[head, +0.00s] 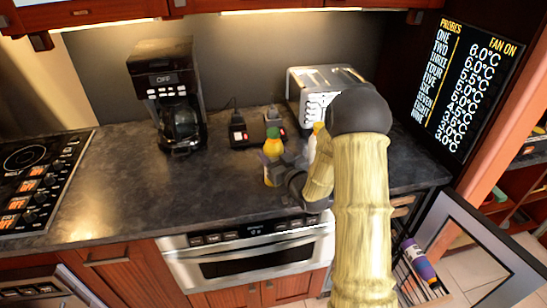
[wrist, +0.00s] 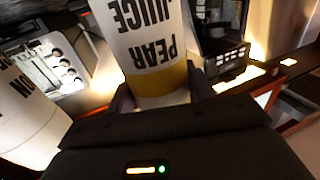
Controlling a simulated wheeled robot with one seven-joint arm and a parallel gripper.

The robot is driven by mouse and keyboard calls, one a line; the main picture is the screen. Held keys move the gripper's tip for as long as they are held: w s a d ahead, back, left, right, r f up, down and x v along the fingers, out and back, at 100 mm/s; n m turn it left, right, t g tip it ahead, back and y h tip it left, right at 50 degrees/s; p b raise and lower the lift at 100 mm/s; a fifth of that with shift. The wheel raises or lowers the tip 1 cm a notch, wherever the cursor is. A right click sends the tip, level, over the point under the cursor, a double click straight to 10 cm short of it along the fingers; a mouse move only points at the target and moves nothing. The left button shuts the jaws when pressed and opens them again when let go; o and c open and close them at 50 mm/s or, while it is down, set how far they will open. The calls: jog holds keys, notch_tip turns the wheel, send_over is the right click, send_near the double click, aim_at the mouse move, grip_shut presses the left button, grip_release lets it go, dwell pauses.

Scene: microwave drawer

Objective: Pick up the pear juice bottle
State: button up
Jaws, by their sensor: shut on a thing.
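The pear juice bottle (wrist: 155,45) fills the upper middle of the wrist view, with a white label reading PEAR JUICE upside down and a yellow band. My gripper (wrist: 161,94) has one finger on each side of it at the yellow band and is shut on it. In the head view, the bottle (head: 272,147) shows a green cap and yellow upper part above the dark counter. My gripper (head: 271,169) is around its lower part and hides some of it. I cannot tell whether its base touches the counter.
Another white-labelled bottle (wrist: 22,115) stands close beside my gripper. A toaster (head: 318,88) and a coffee maker (head: 168,95) stand at the back of the counter (head: 130,195). Small dark devices (head: 238,131) lie behind the bottle. The counter's left-middle is clear. A microwave drawer (head: 250,255) is below.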

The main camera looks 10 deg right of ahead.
aim_at(273, 130)
notch_tip(273, 130, up, 10)
jog(key=shift+b, duration=0.35)
jog(key=shift+r, duration=0.1)
dwell(0.5)
